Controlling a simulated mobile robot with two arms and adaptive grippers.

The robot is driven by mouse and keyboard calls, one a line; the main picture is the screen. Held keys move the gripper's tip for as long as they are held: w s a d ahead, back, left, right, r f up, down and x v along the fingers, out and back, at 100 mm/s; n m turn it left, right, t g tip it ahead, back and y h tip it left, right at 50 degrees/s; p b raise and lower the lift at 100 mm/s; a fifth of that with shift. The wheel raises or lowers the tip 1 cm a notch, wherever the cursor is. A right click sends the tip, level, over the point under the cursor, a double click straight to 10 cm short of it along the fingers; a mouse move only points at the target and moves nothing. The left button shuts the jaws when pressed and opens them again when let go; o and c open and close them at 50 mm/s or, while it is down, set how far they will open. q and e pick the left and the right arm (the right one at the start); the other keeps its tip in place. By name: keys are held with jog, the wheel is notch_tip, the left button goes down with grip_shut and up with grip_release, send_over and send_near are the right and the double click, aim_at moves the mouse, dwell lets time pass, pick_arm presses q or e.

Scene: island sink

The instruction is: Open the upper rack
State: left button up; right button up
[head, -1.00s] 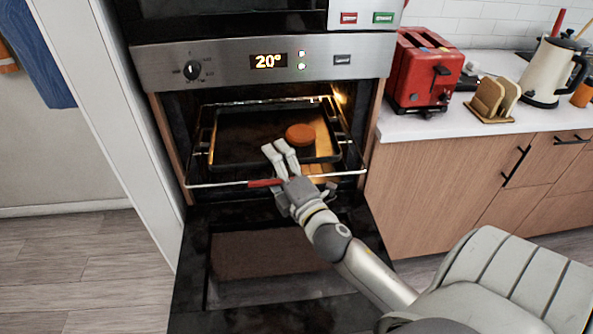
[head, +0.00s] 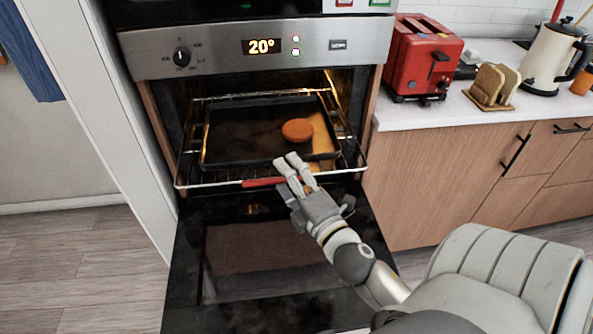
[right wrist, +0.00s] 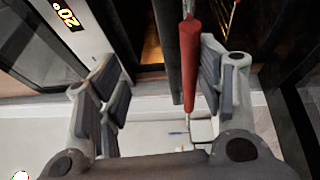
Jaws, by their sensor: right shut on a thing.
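The upper rack (head: 222,184) is a wire rack inside the open oven, with a red grip on its front bar. A dark tray (head: 232,165) rests on it and holds a round orange-brown item (head: 297,130). In the right wrist view the red grip (right wrist: 190,60) lies between the fingers, close to the right-hand one. The rack's front edge is out over the lowered door. My left gripper is not in view.
The oven door (head: 265,292) hangs open below the rack. A white wall panel (head: 95,110) stands left of the oven. At right, a counter (head: 420,115) holds a red toaster (head: 418,60), a toast holder (head: 492,88) and a kettle (head: 550,60). The floor at left is clear.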

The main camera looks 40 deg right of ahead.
jog(key=shift+s+a+r, duration=0.2)
jog(key=shift+s+r, duration=0.45)
jog(key=shift+s, duration=0.1)
jog(key=s, duration=0.2)
jog(key=s+b, duration=0.1)
jog(key=shift+a+r, duration=0.25)
jog(key=shift+a, duration=0.15)
jog(key=shift+c, duration=0.9)
jog(key=shift+w+f, duration=0.2)
jog(key=shift+f, duration=0.1)
